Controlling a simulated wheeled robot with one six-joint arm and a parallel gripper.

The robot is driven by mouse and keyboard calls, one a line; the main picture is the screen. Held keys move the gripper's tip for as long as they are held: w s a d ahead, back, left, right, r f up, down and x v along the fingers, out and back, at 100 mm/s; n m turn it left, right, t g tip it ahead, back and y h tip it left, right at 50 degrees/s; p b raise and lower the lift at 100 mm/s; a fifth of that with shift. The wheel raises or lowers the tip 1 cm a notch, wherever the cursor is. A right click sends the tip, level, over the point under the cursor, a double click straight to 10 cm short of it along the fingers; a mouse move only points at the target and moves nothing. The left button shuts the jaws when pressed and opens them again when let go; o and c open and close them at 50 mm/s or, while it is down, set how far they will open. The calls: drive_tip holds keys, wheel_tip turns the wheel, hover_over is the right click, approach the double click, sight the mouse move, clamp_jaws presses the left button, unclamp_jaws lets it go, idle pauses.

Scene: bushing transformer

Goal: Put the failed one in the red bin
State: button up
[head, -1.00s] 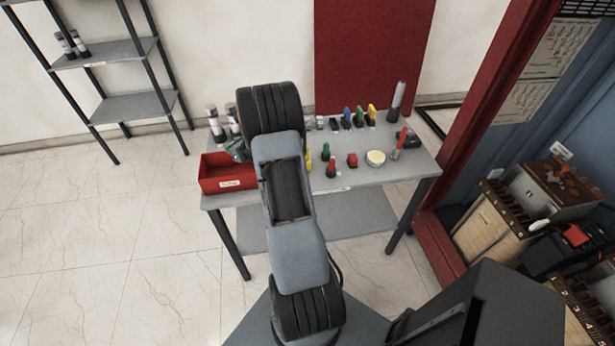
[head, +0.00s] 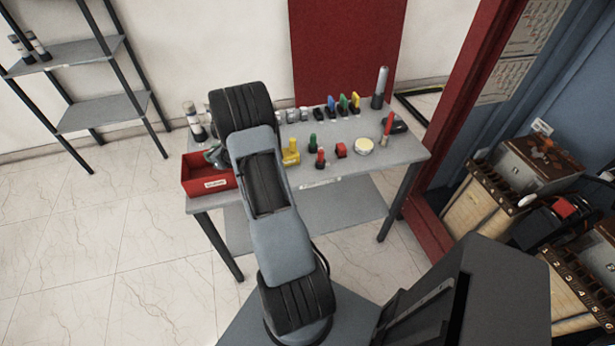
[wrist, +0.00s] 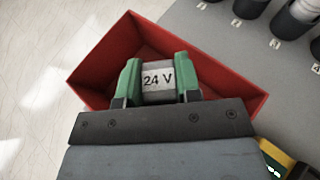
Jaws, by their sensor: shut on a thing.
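A grey block marked "24 V" (wrist: 158,81) sits between the two green-and-black fingers of my gripper (wrist: 158,85), which is shut on it. In the wrist view the block is over the open red bin (wrist: 235,85); how deep it hangs cannot be told. In the head view the red bin (head: 197,172) stands at the left end of the table with a white label on its front. My gripper (head: 215,156) shows there at the bin's right side, partly hidden by my arm.
White-and-dark cylinders (head: 193,120) stand behind the bin. A shelf rack (head: 110,108) is at the left, a red post (head: 470,95) at the right.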

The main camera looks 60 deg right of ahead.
drive_tip(key=o, duration=1)
drive_tip(key=shift+s, duration=0.1)
drive_tip(key=b+v, duration=0.1)
drive_tip(key=v, duration=1.2)
drive_tip(key=shift+s+r+b, duration=0.1)
drive_tip(key=shift+s+b, duration=0.2)
drive_tip(key=shift+b, duration=0.1)
